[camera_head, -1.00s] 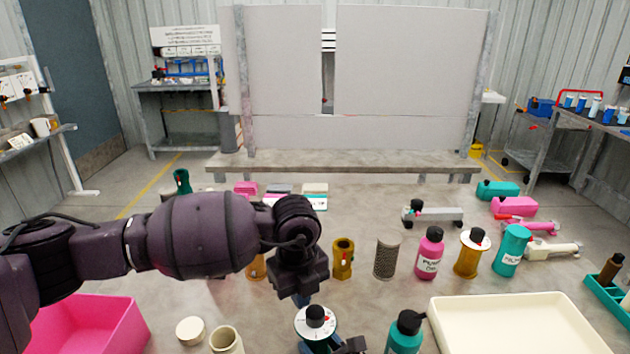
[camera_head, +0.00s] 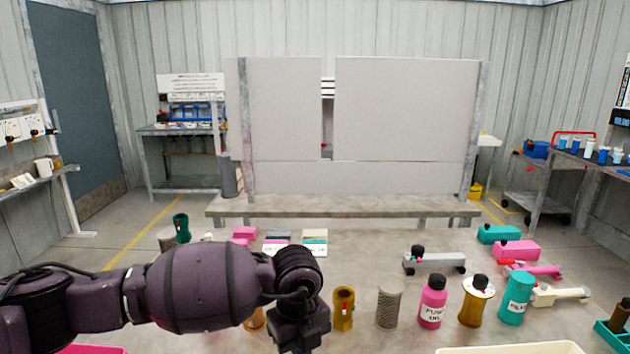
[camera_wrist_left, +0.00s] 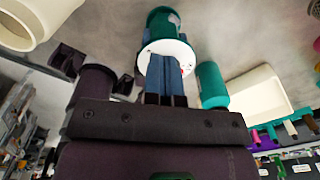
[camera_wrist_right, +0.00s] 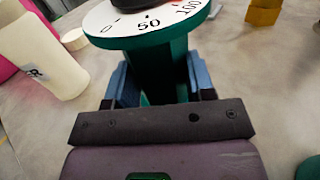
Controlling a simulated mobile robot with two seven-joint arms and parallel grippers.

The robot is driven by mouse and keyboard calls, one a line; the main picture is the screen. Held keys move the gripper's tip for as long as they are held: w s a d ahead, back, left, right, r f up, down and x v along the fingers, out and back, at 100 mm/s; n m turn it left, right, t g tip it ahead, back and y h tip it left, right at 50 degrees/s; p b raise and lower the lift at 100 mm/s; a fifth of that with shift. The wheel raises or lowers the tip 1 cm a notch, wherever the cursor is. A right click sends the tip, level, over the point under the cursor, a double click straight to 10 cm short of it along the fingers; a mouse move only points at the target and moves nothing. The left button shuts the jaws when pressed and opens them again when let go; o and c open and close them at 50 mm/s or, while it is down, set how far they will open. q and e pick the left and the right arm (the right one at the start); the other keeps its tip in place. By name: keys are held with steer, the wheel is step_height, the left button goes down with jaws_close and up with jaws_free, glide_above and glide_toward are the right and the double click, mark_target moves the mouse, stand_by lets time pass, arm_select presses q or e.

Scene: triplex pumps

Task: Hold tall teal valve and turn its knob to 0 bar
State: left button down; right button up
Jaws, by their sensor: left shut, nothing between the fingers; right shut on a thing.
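The tall teal valve (camera_wrist_right: 160,62) stands in my right gripper (camera_wrist_right: 157,85), whose blue fingers are shut on its body from both sides. Its white dial (camera_wrist_right: 165,28), with 0, 50 and 100 marked, and part of its black knob (camera_wrist_right: 138,4) show in the right wrist view. In the left wrist view, my left gripper (camera_wrist_left: 165,62) is shut and empty in front of the same dial (camera_wrist_left: 148,50). Its fingers hide the knob there, so I cannot tell whether they touch it. The valve lies below the head view's lower edge. The knob's setting is not readable.
A teal bottle (camera_wrist_left: 210,85) and a cream tray (camera_wrist_left: 262,92) are beside the valve. A cream bottle (camera_wrist_right: 42,50) stands left in the right wrist view. A pink bottle (camera_head: 432,305) and a yellow valve (camera_head: 472,308) stand farther back on the table.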

arm_select(q)
steer(key=shift+w+d+f, duration=0.2)
steer(key=shift+d+f, duration=0.35)
steer(key=shift+w+d+f, duration=0.15)
steer(key=shift+d+f, duration=0.35)
steer(key=shift+w, duration=0.4)
steer(key=shift+w+r, duration=0.2)
steer(key=shift+r, duration=0.1)
step_height(320, 180, up, 6)
steer(key=shift+r, duration=0.25)
stand_by(0.4)
steer(key=shift+w+a, duration=0.1)
steer(key=shift+a, duration=0.05)
